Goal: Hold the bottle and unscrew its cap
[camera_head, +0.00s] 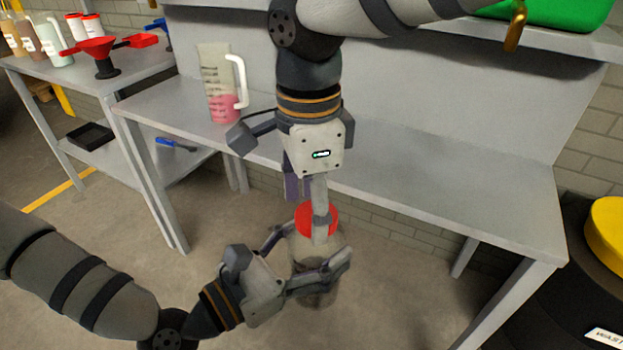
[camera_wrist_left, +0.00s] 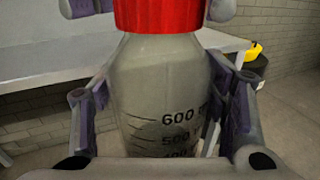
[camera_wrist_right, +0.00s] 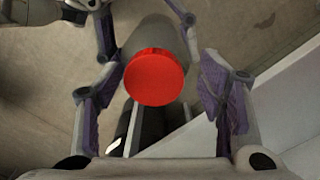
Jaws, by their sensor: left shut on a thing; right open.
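My left gripper (camera_head: 312,258) is shut on the bottle (camera_wrist_left: 165,85), a clear greyish bottle with printed volume marks, and holds it upright in the air in front of the bench. The red cap (camera_wrist_left: 165,12) sits on top of the bottle; it also shows from above in the right wrist view (camera_wrist_right: 154,77). My right gripper (camera_head: 306,205) points down over the cap from above and is open. Its fingers are on either side of the cap, with gaps visible in its wrist view. In the head view the fingers partly hide the cap and bottle.
A grey bench (camera_head: 420,190) stands behind the grippers, with a jug of pink liquid (camera_head: 222,90) on it. A dark bin with a yellow top (camera_head: 607,230) is at the right.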

